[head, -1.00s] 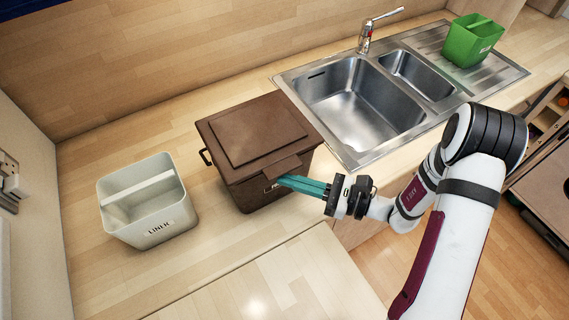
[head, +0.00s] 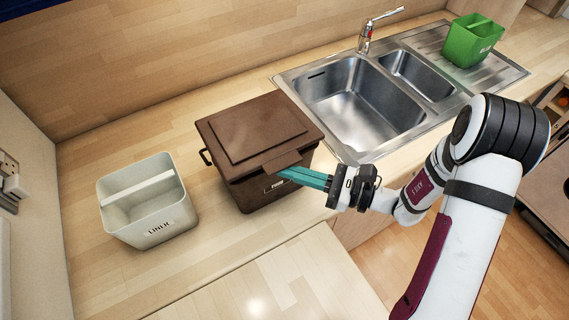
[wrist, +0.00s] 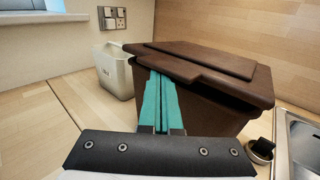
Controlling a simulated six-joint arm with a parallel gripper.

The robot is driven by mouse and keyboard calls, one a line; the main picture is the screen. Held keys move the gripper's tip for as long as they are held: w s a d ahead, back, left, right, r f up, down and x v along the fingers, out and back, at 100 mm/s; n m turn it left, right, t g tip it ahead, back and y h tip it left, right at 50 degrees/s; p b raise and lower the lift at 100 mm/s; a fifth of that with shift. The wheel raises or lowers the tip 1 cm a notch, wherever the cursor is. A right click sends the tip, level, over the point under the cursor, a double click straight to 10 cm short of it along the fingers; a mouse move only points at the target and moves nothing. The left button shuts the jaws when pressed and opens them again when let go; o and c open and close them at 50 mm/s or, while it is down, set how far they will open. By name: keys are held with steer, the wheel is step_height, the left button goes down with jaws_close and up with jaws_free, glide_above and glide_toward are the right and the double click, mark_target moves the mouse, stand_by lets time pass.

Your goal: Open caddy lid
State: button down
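The brown caddy (head: 250,190) stands on the worktop, and its body also shows in the wrist view (wrist: 215,108). Its brown lid (head: 255,132) lies over the top; in the wrist view the lid (wrist: 200,58) looks down or nearly down, and I cannot tell if a small gap is open. A tab (head: 284,161) sticks out at the lid's front edge. My gripper (head: 283,173) has its teal fingers together, tips just under this tab at the caddy's front. In the wrist view the fingertips (wrist: 160,75) meet the tab's underside or lie very close. Nothing shows between the fingers.
A cream caddy (head: 150,222) labelled LINEN stands left of the brown one. A steel sink (head: 350,100) with a tap (head: 366,38) lies to the right. A green caddy (head: 472,42) stands on the drainer. The worktop in front is clear.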

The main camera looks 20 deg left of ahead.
steer(key=r, duration=0.3)
steer(key=shift+w+a, duration=0.2)
stand_by(0.3)
steer(key=shift+w+a+r, duration=0.15)
steer(key=shift+r, duration=0.55)
steer(key=shift+w+a+r, duration=0.15)
steer(key=shift+r, duration=0.5)
steer(key=shift+w+a+r, duration=0.25)
steer(key=shift+r, duration=0.4)
steer(key=shift+w+a+r, duration=0.2)
steer(key=shift+r, duration=0.4)
